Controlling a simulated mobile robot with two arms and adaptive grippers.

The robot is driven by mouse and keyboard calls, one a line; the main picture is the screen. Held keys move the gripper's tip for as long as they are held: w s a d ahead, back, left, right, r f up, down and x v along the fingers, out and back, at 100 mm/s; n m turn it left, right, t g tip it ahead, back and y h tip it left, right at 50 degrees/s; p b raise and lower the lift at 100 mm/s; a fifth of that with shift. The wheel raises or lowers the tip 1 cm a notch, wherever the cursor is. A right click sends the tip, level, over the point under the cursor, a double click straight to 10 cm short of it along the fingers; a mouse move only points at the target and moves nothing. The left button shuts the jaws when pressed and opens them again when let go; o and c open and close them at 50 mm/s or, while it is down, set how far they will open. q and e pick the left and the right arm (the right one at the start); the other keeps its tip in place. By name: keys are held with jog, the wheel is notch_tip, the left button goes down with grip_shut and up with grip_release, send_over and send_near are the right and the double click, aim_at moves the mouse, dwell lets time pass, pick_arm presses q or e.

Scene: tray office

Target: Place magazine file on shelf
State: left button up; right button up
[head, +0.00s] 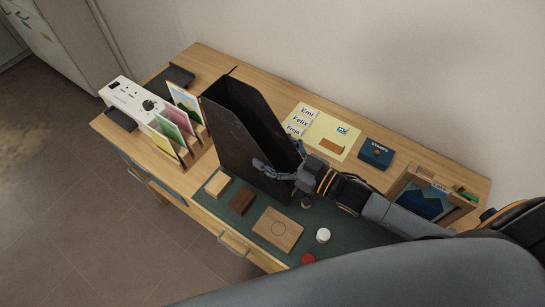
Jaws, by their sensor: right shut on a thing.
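The magazine file (231,134) is a tall black open-topped holder with a slanted side. It stands upright or nearly so over the left-middle of the desk. My right gripper (277,172) is shut on its lower right part, with the arm coming in from the right. Whether the file touches the desk or is held just above it, I cannot tell. My left gripper is not in view. No shelf that I can make out clearly shows in the head view.
A wooden sorter (196,146) with coloured cards and a white box (131,98) stand left of the file. A green mat (262,213) holds wooden blocks, a white round piece and a red one. A notebook (376,153) and a wooden tray (462,207) lie right. The wall runs behind.

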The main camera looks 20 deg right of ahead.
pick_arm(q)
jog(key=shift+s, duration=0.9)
pick_arm(e)
notch_tip(320, 180, down, 4)
jog(key=shift+r, duration=0.2)
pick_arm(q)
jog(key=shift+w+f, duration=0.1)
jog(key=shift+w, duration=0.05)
pick_arm(e)
jog(key=shift+f, duration=0.2)
jog(key=o, duration=1.2)
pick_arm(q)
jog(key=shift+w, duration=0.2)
pick_arm(e)
jog(key=shift+o, duration=0.5)
jog(key=shift+r, duration=0.1)
